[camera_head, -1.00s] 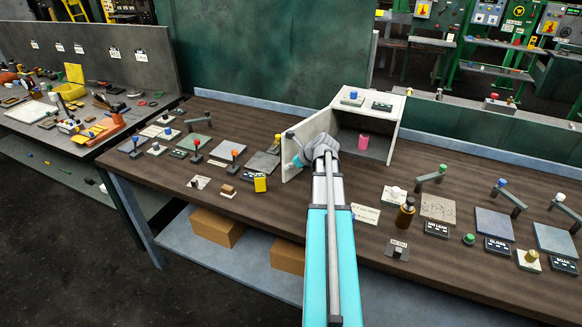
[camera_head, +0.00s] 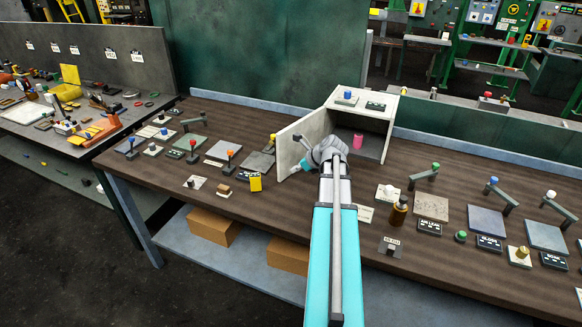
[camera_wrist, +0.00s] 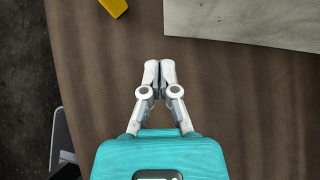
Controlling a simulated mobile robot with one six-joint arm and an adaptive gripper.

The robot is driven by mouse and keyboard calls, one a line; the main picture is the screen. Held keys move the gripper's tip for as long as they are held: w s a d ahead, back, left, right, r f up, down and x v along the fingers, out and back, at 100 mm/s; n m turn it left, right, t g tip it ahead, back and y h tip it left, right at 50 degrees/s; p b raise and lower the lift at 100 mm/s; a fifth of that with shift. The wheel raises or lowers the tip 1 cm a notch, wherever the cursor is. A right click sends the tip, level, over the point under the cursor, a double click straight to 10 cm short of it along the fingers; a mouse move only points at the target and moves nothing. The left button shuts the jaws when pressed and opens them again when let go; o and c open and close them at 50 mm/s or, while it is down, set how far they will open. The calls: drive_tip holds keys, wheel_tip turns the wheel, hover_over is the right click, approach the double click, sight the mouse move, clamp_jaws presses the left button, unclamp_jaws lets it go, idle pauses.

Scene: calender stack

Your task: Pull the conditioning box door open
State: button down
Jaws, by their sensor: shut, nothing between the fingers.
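The conditioning box (camera_head: 372,113) is a pale grey box at the back of the brown bench. Its door (camera_head: 297,143) stands swung out at the left, leaving the front open. A pink cylinder (camera_head: 358,141) is inside. My gripper (camera_head: 296,166) is low in front of the door, partly hidden by my wrist. In the wrist view my gripper (camera_wrist: 160,66) has its fingertips together, with nothing between them. A pale panel (camera_wrist: 250,20) lies beyond them at upper right, apart from the fingers. I cannot tell whether it is the door or the box.
A brown bottle (camera_head: 398,211), pads and several small levers fill the bench at right. A block with a blue knob (camera_head: 347,97) sits on the box. Bare bench lies below the fingers.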

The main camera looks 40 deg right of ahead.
drive_tip(key=a+p+v, duration=0.1)
drive_tip(key=p+v, duration=0.4)
drive_tip(key=v, duration=0.3)
drive_tip(key=shift+r, duration=0.2)
drive_tip(key=shift+s+d, duration=0.1)
drive_tip(key=shift+s, duration=0.05)
idle(0.4)
drive_tip(key=w+a+f+n+g, duration=0.1)
drive_tip(key=w+a+n+g, duration=0.1)
drive_tip(key=a+n, duration=0.45)
drive_tip(key=w+a+f+n+g+y, duration=0.15)
drive_tip(key=a+n, duration=0.25)
drive_tip(key=a, duration=0.5)
drive_tip(key=w+a+f+n+g+h, duration=0.1)
drive_tip(key=w+a+f+n+g, duration=0.15)
drive_tip(key=a+n, duration=0.45)
drive_tip(key=s+a+n+g+h, duration=0.2)
drive_tip(key=s+a+n, duration=0.1)
drive_tip(key=a+n, duration=1.2)
drive_tip(key=shift+a+f+n+g+h, duration=0.25)
drive_tip(key=shift+a+n+g+h, duration=0.15)
drive_tip(key=shift+a, duration=3.1)
drive_tip(key=shift+a, duration=0.1)
